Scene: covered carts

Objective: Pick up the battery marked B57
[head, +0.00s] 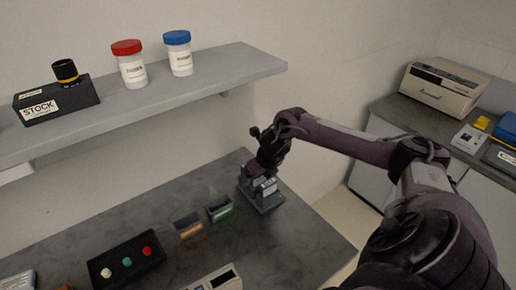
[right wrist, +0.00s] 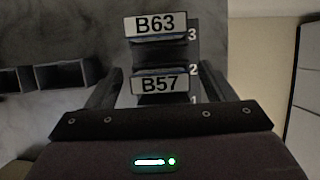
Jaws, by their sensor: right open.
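The battery marked B57 (right wrist: 160,85) shows its white label in the right wrist view, beside the number 2 of a dark charging rack (right wrist: 193,52). Another battery marked B63 (right wrist: 155,26) sits farther up in that view, by the number 3. My right gripper (right wrist: 160,70) is open, with one finger on each side of B57; I cannot tell whether they touch it. In the head view my right gripper (head: 266,168) is above the rack (head: 262,205) on the dark bench, and the arm hides part of it. My left gripper is not in view.
Two small bins (head: 188,226) (head: 219,208) stand left of the rack. A black box with coloured knobs (head: 126,262) is nearer the front left. A shelf (head: 190,88) with jars overhangs the back of the bench (head: 300,240). A printer-like machine (head: 442,88) is at right.

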